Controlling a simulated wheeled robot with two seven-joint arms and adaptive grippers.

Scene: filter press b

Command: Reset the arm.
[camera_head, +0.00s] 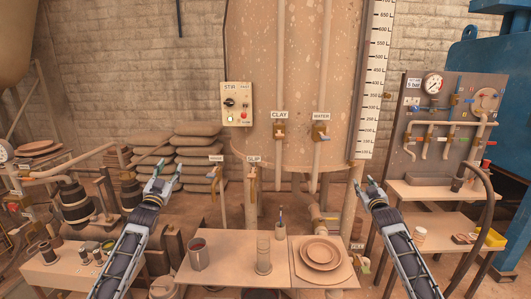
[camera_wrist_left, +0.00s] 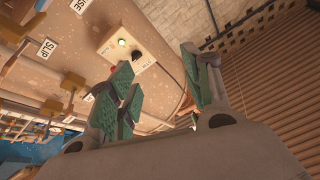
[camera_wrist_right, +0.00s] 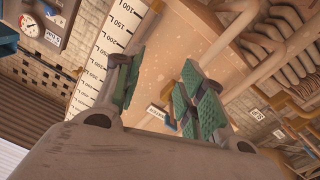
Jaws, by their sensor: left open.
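My left gripper (camera_head: 166,178) is raised at the left of the head view, in front of the stacked sacks. Its fingers are spread apart with nothing between them, as the left wrist view (camera_wrist_left: 165,88) also shows. My right gripper (camera_head: 371,188) is raised at the right, below the measuring scale. Its fingers stand apart and empty in the right wrist view (camera_wrist_right: 155,92). Neither gripper touches anything.
A low table holds a metal cup (camera_head: 199,256), a glass cylinder (camera_head: 263,256) and stacked plates (camera_head: 320,253). Behind stands a large tank (camera_head: 305,60) with a control box (camera_head: 237,104). A gauge panel (camera_head: 450,125) and shelves stand right. Sacks (camera_head: 197,158) lie behind left.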

